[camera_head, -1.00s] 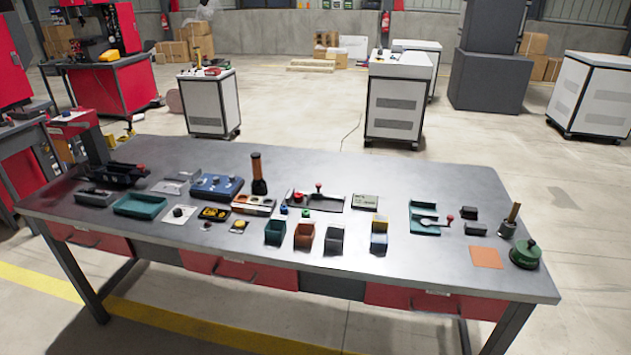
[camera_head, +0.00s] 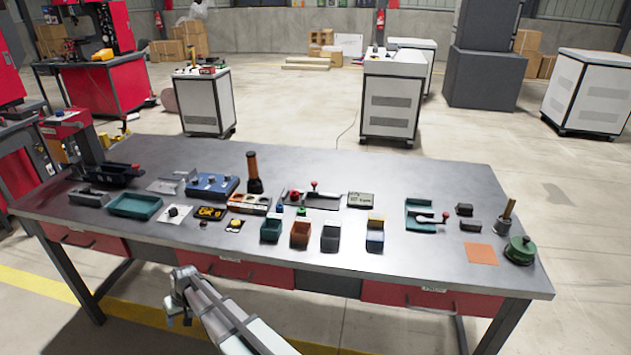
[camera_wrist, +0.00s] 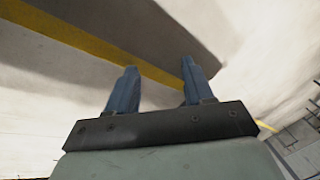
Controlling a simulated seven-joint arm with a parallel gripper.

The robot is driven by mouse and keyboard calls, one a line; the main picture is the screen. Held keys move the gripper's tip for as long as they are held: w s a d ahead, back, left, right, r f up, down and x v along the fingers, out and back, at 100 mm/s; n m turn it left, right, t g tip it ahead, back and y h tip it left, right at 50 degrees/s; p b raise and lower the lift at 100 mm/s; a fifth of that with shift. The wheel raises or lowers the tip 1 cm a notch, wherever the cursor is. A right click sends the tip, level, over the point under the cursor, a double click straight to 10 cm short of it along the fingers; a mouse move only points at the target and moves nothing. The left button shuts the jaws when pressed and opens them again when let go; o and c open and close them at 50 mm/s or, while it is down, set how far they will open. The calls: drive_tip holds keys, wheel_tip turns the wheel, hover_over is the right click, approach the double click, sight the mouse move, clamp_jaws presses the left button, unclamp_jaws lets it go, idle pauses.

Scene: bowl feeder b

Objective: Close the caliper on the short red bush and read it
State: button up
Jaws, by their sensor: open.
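A flat grey fixture with a black part and a red-knobbed lever (camera_head: 314,188), which looks like the caliper, lies at the back middle of the bench. A small red round piece (camera_head: 294,195), perhaps the short red bush, sits at its left end; its shape is too small to make out. A pale display plate (camera_head: 361,200) with dark, illegible characters is to its right. My gripper (camera_wrist: 159,68) is open and empty in the wrist view, with floor behind it. In the head view my gripper (camera_head: 180,283) is in front of the bench's front edge, well away from the fixture.
Small open bins, one green (camera_head: 271,230) and one orange (camera_head: 301,235), stand in front of the fixture. A green tray with a lever (camera_head: 428,216) lies right. The bench's back right is clear.

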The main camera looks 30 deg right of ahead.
drive_tip(key=w+a+r+t+y, duration=0.1)
drive_tip(key=w+a+r+t, duration=0.1)
drive_tip(key=w+a+r, duration=0.6)
drive_tip(key=w+a+r+t+y, duration=0.15)
drive_tip(key=w+r, duration=0.45)
drive_tip(key=r, duration=0.6)
drive_tip(key=w+d+r, duration=0.3)
drive_tip(key=r, duration=0.3)
drive_tip(key=shift+n+t+h, duration=0.25)
drive_tip(key=shift+n+h, duration=0.05)
drive_tip(key=shift+h, duration=0.45)
drive_tip(key=d+r, duration=0.1)
drive_tip(key=d, duration=0.3)
drive_tip(key=w+d+r, duration=0.1)
drive_tip(key=d, duration=0.4)
drive_tip(key=w+d+r, duration=0.1)
drive_tip(key=d, duration=0.3)
drive_tip(key=shift+d+r, duration=0.1)
drive_tip(key=shift+d, duration=0.2)
drive_tip(key=s+d+r+h, duration=0.1)
drive_tip(key=d+r, duration=0.1)
drive_tip(key=d, duration=0.7)
drive_tip(key=s+d+r+h, duration=0.1)
drive_tip(key=d+r, duration=0.1)
drive_tip(key=d, duration=0.8)
drive_tip(key=m+g+h, duration=0.1)
drive_tip(key=m+h, duration=0.1)
approach(315, 182)
drive_tip(key=x, duration=0.8)
drive_tip(key=shift+a+f, duration=0.2)
